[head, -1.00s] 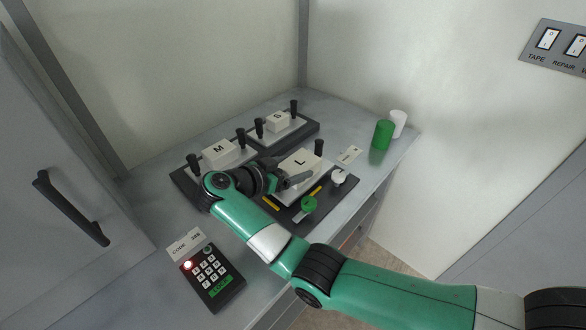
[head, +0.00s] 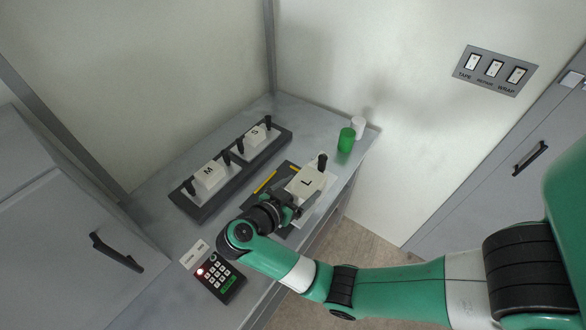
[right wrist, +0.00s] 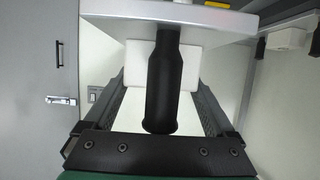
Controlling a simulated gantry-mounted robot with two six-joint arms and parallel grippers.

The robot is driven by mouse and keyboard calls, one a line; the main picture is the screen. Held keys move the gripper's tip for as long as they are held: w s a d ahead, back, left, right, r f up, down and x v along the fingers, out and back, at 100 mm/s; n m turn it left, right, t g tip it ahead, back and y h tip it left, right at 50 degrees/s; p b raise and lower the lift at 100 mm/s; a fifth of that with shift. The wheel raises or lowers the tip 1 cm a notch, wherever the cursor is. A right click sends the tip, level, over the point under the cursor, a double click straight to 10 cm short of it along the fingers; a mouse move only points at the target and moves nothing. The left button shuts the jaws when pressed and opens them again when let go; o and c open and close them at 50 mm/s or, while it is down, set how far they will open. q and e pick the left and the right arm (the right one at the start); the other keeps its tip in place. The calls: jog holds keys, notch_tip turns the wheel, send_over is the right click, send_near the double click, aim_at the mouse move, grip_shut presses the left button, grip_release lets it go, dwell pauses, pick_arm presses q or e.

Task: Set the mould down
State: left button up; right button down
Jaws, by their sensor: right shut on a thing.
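The mould marked L (head: 311,178) is a pale block on a light plate with black handles. One handle stands upright at its far end. My right gripper (head: 293,203) is shut on the near handle. In the right wrist view, that black handle (right wrist: 162,85) sits between the fingers, below the pale plate (right wrist: 165,22). The mould overlaps the right side of a dark base (head: 262,190) with a yellow strip, near the table's right edge. I cannot tell its height over the table. My left gripper is not in view.
Moulds M (head: 208,174) and S (head: 256,136) stand on a dark rack (head: 228,174) to the left. A green cylinder (head: 346,140) and a white one (head: 358,126) stand at the far right. A keypad (head: 220,278) lies in front. The table between rack and cylinders is mostly clear.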

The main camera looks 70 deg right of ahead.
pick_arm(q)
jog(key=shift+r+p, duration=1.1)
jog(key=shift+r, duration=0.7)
